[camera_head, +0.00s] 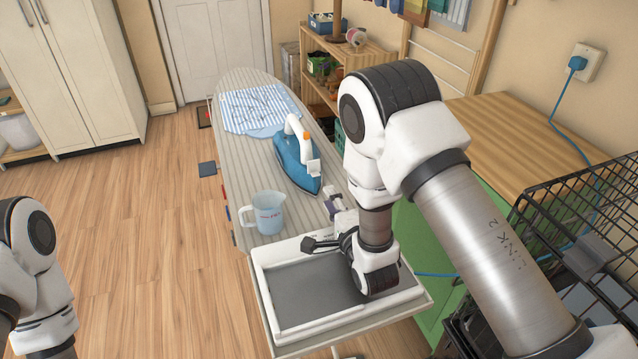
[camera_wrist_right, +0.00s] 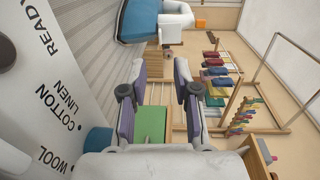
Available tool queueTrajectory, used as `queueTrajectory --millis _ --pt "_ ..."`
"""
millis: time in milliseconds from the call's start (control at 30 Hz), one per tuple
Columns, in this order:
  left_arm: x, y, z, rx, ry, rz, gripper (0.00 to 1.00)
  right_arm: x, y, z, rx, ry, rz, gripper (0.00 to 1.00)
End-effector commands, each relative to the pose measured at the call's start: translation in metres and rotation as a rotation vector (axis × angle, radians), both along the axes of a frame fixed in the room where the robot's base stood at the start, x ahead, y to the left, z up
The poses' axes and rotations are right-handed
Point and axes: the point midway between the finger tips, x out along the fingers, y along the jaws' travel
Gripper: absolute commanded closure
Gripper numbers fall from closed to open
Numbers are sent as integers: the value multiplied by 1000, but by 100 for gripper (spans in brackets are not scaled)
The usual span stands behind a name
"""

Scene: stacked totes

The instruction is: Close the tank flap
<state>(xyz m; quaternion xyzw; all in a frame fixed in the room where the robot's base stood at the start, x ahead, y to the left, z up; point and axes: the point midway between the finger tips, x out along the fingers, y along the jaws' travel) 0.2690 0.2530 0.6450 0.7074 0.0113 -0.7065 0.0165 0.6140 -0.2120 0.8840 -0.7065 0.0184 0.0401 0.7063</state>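A blue and white iron (camera_head: 293,157) lies on the striped ironing board, its white handle with an orange button towards the back. A small white piece (camera_head: 314,168) stands out at its right side; I cannot tell for sure whether it is the tank flap. In the right wrist view the iron (camera_wrist_right: 146,20) shows at the top, beyond my fingers. My right gripper (camera_head: 336,203) is above the near right part of the board, apart from the iron. Its two purple-padded fingers (camera_wrist_right: 158,100) are spread with nothing between them. My left gripper is out of view.
A clear measuring jug (camera_head: 268,213) stands left of the right gripper. A white-rimmed iron rest (camera_head: 262,300) lies under my right wrist. A striped cloth (camera_head: 258,108) lies at the board's far end. A black wire basket (camera_head: 590,205) is at the right.

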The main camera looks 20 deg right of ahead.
Motion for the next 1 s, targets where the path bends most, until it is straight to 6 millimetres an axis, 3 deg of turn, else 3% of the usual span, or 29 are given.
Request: queueTrajectory --millis 200,400,700,733,800,1000 --pt "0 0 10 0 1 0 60 54 2 -2 0 -3 1 70" --pt "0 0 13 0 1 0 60 85 3 -6 0 -1 1 70" --pt "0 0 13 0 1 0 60 91 3 -7 -1 0 1 70" --pt "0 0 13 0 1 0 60 91 3 -7 -1 0 1 77" --pt "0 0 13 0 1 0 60 91 3 -7 -1 0 1 100" --pt "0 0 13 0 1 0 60 90 3 -7 -1 0 1 100"
